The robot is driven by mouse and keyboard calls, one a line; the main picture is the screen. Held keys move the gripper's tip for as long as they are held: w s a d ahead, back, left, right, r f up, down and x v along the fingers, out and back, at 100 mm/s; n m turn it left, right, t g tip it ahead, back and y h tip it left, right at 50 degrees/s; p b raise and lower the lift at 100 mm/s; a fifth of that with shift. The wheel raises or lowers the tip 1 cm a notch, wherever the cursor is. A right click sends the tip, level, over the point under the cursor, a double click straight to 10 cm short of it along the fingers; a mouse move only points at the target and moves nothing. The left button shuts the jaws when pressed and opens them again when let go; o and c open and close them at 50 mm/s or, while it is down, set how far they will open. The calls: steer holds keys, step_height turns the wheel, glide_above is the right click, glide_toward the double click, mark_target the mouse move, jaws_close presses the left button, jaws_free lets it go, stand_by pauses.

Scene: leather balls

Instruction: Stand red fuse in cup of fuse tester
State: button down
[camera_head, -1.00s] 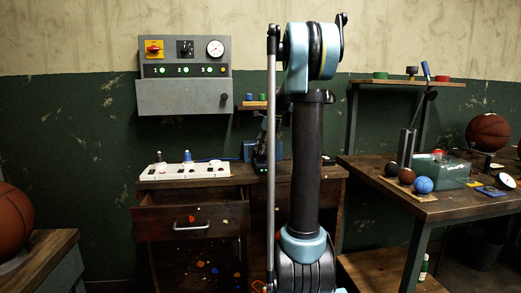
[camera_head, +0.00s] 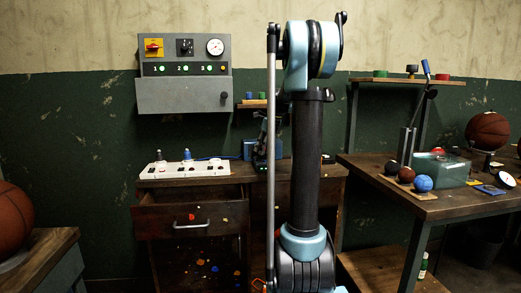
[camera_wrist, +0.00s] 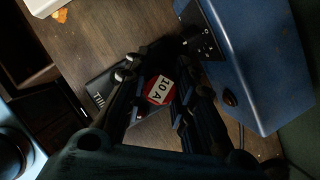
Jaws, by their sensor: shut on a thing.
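In the wrist view, the red fuse (camera_wrist: 159,90), with a white label reading 10 A, sits between the fingers of my gripper (camera_wrist: 156,84). The gripper is shut on it. A blue box (camera_wrist: 250,65) with a black front panel, seemingly the fuse tester, stands just right of the fingers. A dark piece with white marks (camera_wrist: 98,98) lies beneath and left of the fuse. I cannot make out the tester's cup or whether the fuse touches anything below. In the head view, the blue box (camera_head: 248,150) is on the workbench, partly behind my gripper (camera_head: 262,163); the fuse is not discernible there.
A white power strip (camera_head: 185,169) lies on the left of the workbench (camera_head: 215,182), above an open drawer (camera_head: 190,218). A grey control panel (camera_head: 184,72) hangs on the wall. A side table (camera_head: 440,205) with balls stands to the right.

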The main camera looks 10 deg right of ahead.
steer(key=shift+s+f, duration=0.4)
steer(key=shift+f, duration=0.15)
stand_by(0.4)
steer(key=shift+s, duration=0.1)
steer(key=shift+s+r, duration=0.1)
steer(key=shift+s, duration=0.1)
steer(key=shift+w, duration=0.1)
steer(key=c, duration=1.6)
jaws_free()
steer(key=shift+w, duration=0.1)
steer(key=o, duration=0.4)
steer(key=shift+w+f, duration=0.2)
steer(key=shift+f, duration=0.1)
steer(key=shift+c, duration=0.2)
steer(key=shift+w+d+f, duration=0.15)
steer(key=shift+w+f, duration=0.7)
steer(key=shift+w, duration=0.15)
steer(key=shift+s+r, duration=0.7)
